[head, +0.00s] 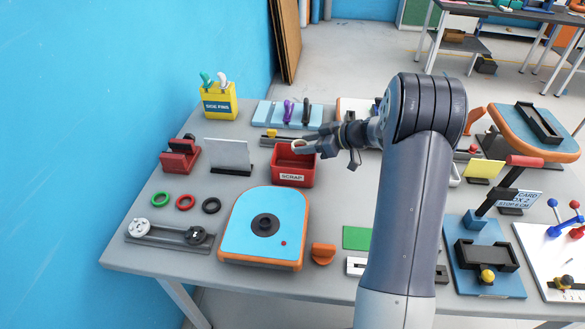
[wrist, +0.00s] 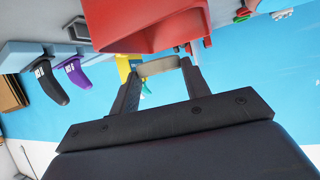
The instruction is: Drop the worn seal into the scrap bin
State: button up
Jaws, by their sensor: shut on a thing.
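The red scrap bin (head: 293,180), labelled SCRAP, stands open on the grey table behind the blue and orange board. My gripper (head: 303,147) is over the bin's opening, reaching in from the right. It is shut on a pale beige ring, which looks like the worn seal (wrist: 158,66). In the wrist view the seal is pinched between the two dark fingertips (wrist: 160,75), and the red bin (wrist: 145,25) fills the area just beyond it. The seal is small in the head view, and its exact height above the rim is hard to tell.
Green, red and black rings (head: 185,202) lie left of the bin. A blue and orange board (head: 264,228) with a black valve lies in front. A metal plate on a stand (head: 228,156) is to the left. A blue rack (head: 287,115) with purple and black tools is behind.

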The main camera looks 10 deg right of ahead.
jog(key=shift+f, duration=1)
jog(key=o, duration=1)
jog(key=shift+o, duration=0.2)
jog(key=b+v, duration=0.2)
jog(key=v, duration=0.8)
jog(key=shift+s+d+r+b, duration=0.2)
jog(key=shift+d+b, duration=0.1)
jog(key=shift+b, duration=0.05)
